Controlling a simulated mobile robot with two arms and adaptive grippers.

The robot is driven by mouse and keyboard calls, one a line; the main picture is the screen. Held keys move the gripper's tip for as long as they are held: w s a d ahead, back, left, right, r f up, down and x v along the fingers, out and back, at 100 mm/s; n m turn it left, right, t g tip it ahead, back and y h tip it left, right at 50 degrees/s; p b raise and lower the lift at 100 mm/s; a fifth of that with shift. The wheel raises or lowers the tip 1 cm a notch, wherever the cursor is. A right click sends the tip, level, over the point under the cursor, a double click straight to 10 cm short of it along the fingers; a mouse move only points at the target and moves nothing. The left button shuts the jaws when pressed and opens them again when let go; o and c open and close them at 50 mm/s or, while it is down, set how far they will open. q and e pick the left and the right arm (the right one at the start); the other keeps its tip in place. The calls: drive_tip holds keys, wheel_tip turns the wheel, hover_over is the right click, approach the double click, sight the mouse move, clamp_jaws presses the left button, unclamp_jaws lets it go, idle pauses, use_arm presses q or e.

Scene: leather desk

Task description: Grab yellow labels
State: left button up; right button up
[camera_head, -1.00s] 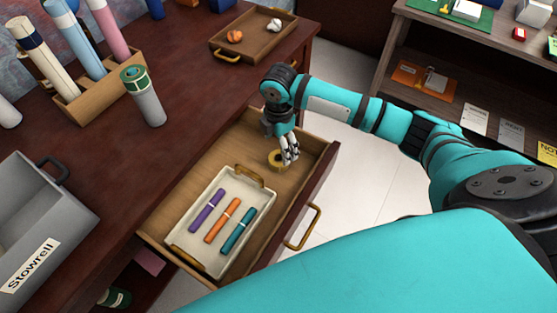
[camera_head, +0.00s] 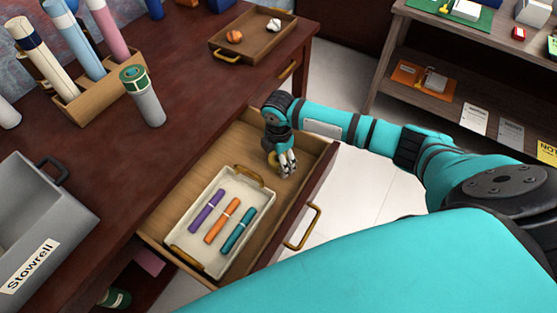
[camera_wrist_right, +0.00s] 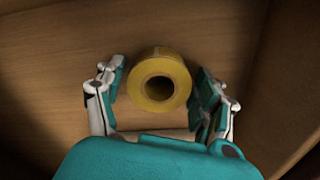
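The yellow labels are a roll (camera_wrist_right: 158,80) with a round hole, lying on the drawer's wooden floor. The roll sits between the fingers of my right gripper (camera_wrist_right: 158,95), with a gap on each side. In the head view my right gripper (camera_head: 283,164) points down into the open drawer and hides most of the roll (camera_head: 272,158). The right gripper is open. My left gripper is not in view.
The open drawer (camera_head: 318,150) also holds a cream tray (camera_head: 217,177) with purple, orange and teal markers, close to the roll. The drawer walls stand around the gripper. A grey bin (camera_head: 40,215) stands on the desk at left.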

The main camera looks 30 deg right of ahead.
drive_tip(key=c, duration=1)
drive_tip(key=shift+o, duration=0.2)
drive_tip(key=shift+r, duration=0.1)
